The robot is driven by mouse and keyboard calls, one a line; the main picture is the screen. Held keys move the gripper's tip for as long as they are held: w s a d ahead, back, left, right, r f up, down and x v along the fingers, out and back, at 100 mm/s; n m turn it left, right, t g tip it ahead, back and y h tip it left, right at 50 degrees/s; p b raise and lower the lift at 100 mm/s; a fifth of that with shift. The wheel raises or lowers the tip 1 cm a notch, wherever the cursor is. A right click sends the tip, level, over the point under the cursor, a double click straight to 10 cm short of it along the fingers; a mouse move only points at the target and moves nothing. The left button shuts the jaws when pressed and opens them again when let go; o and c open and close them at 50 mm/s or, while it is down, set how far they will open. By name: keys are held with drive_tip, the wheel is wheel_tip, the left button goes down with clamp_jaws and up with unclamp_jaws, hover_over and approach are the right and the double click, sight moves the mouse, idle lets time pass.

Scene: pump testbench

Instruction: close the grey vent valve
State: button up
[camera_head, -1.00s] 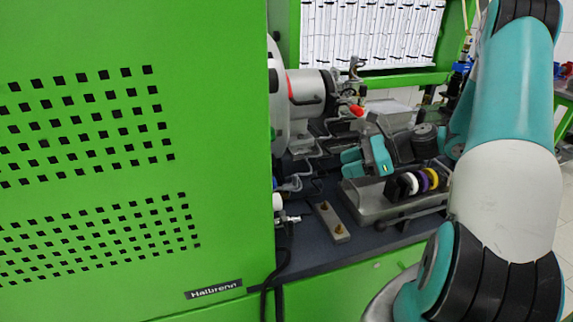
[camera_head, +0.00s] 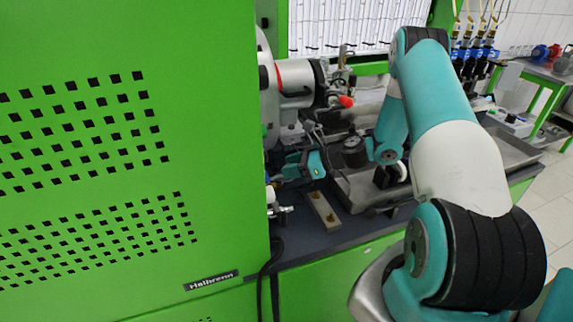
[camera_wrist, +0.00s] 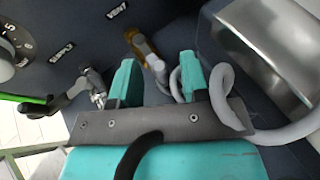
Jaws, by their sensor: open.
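The vent valve (camera_wrist: 147,50) shows in the wrist view below the VENT label (camera_wrist: 117,9). It has a brass body and a grey lever that slants down to the right. My gripper (camera_wrist: 158,60) is open, with its teal fingers on either side of the lever's lower end. I cannot tell whether either finger touches it. In the head view my gripper (camera_head: 305,165) is low beside the green cabinet, and I cannot make out the vent valve there.
A second valve (camera_wrist: 92,88) with a black lever sits left of my fingers, near the SAMPLE label (camera_wrist: 62,52). A grey hose (camera_wrist: 226,92) loops close to the right finger. A metal housing (camera_wrist: 270,45) stands right. The green cabinet (camera_head: 225,235) bounds the left.

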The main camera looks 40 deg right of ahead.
drive_tip(key=shift+x, duration=0.85)
clamp_jaws()
